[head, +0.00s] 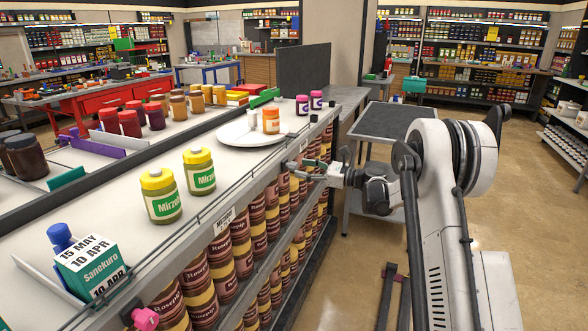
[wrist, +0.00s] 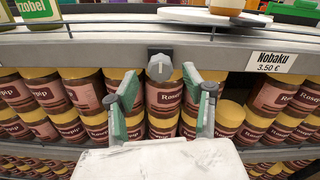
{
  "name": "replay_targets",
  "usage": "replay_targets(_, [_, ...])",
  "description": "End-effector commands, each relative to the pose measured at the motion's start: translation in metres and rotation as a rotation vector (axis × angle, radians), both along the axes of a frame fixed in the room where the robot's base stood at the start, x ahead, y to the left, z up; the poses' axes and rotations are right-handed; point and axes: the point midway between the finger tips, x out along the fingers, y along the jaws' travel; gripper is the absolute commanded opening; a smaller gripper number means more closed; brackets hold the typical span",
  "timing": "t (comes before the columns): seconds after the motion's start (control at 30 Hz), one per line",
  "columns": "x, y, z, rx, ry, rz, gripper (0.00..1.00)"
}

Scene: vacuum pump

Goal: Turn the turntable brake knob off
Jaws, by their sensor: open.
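The brake knob (wrist: 159,67) is a small grey knob on the front edge of the shelf in the wrist view, with a paler, roughly upright ridge on its face. I cannot make it out in the head view. The white turntable (head: 236,137) sits on the counter above, and its rim shows at the top of the wrist view (wrist: 200,17). My gripper (wrist: 159,80) is open and empty, its green-grey fingers spread on either side of the knob and pointing at the shelf edge. In the head view my gripper (head: 300,169) is at the counter's front edge.
Jars with yellow lids (wrist: 75,90) fill the shelf below the edge, behind my fingers. A thin wire rail (head: 220,202) runs along the counter's front. A price tag (wrist: 275,62) hangs right of the knob. Two small jars (head: 271,121) stand on the turntable.

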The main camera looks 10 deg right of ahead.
Motion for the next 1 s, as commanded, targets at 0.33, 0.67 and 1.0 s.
replay_targets(0.33, [0.022,0.031,0.000,0.000,0.000,-0.001,0.46])
replay_targets(0.67, [0.024,0.034,0.000,0.000,0.000,-0.001,0.46])
replay_targets(1.0, [0.024,0.034,0.000,0.000,0.000,-0.001,0.02])
